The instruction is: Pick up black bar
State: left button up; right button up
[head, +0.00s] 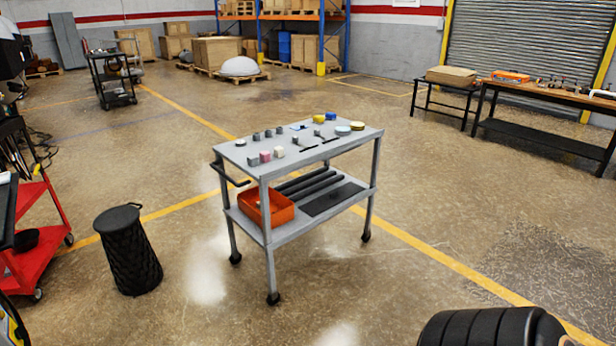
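A grey wheeled cart (350,148) stands in the middle of the head view. Several long dark bars (308,182) lie side by side on its lower shelf, between an orange bin and a flat dark plate. Thin black pieces (308,148) also lie on the top shelf; they are too small to make out well. I cannot tell which of these is the black bar of the task. Neither of my grippers is in view.
The orange bin (266,207) sits on the lower shelf, and several small blocks and discs are on top. A black stool-like drum (128,250) stands left of the cart. A black ribbed object (490,328) is at the bottom right.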

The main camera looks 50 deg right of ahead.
aim_at(295, 182)
jog(key=i+l+z, duration=0.1)
jog(key=l+z, duration=0.35)
jog(key=i+l+z, duration=0.15)
jog(key=z, duration=0.35)
jog(key=i+l+z, duration=0.4)
jog(key=i+l, duration=0.9)
jog(key=i, duration=0.25)
